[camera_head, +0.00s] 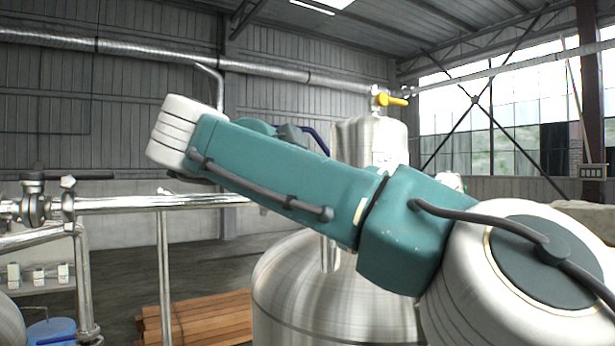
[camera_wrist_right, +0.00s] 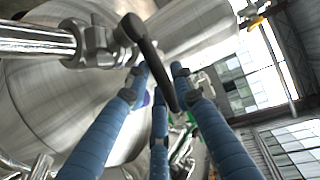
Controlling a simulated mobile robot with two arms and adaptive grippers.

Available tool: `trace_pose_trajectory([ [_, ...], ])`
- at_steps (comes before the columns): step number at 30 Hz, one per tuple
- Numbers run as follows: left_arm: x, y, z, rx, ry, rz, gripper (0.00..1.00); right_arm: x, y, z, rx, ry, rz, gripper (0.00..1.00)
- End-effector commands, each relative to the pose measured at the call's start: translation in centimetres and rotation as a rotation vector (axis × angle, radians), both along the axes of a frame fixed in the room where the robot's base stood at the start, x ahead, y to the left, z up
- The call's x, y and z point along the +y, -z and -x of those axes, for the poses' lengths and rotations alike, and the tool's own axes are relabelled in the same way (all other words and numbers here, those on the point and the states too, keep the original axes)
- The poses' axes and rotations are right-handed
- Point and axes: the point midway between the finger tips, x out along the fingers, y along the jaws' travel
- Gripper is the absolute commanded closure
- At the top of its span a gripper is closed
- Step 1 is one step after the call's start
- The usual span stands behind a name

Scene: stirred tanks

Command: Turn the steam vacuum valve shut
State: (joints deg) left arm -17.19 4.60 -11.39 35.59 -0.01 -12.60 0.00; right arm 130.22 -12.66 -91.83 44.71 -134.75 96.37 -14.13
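In the right wrist view, a valve with a dark lever handle (camera_wrist_right: 150,62) sits at the end of a steel pipe. The lever slants down from the valve body (camera_wrist_right: 97,45). Its lower end reaches between the blue fingers of my right gripper (camera_wrist_right: 158,84). The fingertips stand apart on either side of the lever; firm contact is not clear. No label shows whether this is the steam vacuum valve. In the head view my right arm crosses the middle and hides this area. My left gripper is in neither view.
A steel tank (camera_head: 310,290) stands behind my arm. A yellow-handled valve (camera_head: 390,99) tops another vessel (camera_head: 362,135). Steel pipes (camera_head: 130,204) with a dark-levered valve (camera_head: 35,190) run at left. Wooden planks (camera_head: 205,318) lie on the floor.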

Motion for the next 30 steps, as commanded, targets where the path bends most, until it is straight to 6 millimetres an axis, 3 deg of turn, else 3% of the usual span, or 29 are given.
trace_pose_trajectory([
  [11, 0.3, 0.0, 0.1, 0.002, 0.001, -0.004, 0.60, 0.1, -0.1, 0.2, 0.000, 0.000, 0.001, 0.62],
  [24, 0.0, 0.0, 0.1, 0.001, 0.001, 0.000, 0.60, 3.3, -1.2, 5.5, -0.002, -0.002, 0.002, 0.62],
  [30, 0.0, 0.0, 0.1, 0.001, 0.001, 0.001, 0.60, 3.8, -1.3, 6.4, 0.000, 0.000, 0.001, 0.62],
])
